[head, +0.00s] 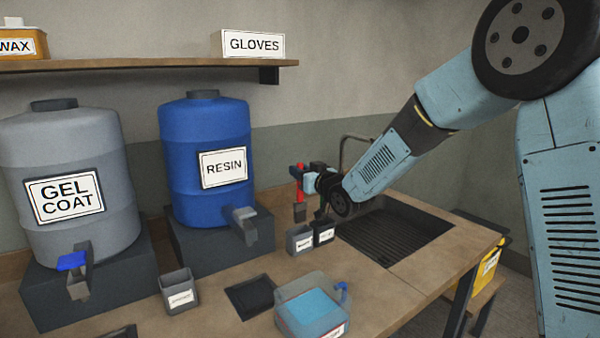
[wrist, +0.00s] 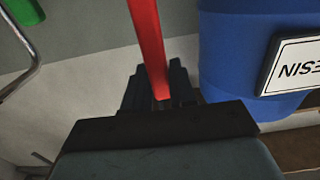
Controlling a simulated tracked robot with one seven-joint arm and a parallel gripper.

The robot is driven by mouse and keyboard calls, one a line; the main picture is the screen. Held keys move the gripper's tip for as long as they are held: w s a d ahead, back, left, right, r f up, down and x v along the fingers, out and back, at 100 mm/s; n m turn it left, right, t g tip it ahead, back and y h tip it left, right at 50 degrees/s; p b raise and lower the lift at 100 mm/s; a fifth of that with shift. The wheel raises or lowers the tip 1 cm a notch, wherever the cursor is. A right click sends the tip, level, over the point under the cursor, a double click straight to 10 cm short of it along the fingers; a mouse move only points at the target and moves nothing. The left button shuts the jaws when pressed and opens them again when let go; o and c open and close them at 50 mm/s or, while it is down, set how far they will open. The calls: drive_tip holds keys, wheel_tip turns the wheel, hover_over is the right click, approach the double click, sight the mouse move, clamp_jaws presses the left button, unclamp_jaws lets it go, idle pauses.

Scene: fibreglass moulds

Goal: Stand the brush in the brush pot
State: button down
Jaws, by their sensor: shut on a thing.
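The brush (head: 299,190) has a red handle and a dark lower end, and hangs roughly upright in the head view. My gripper (head: 308,183) is shut on its red handle, which also shows between the dark jaws in the wrist view (wrist: 147,45). The brush's lower end is just above a small grey labelled pot (head: 299,241) in the picture. A darker labelled pot (head: 324,234) stands right beside it. Their labels are too small to read, so I cannot tell which is the brush pot. The brush's lower end is hidden in the wrist view.
A blue resin drum (head: 205,140) with a tap stands left of my gripper. A grey gel coat drum (head: 70,160) is further left. A dark sink (head: 395,235) lies to the right. Another grey pot (head: 178,294) and a clear tub (head: 312,308) stand in front on the bench.

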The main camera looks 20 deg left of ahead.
sight(301, 201)
drive_tip(key=shift+f, duration=4.55)
drive_tip(key=shift+s, duration=0.1)
drive_tip(key=c, duration=0.8)
unclamp_jaws()
drive_tip(key=shift+c, duration=0.2)
drive_tip(key=v, duration=1.3)
drive_tip(key=shift+s+d, duration=0.25)
drive_tip(key=shift+f, duration=0.1)
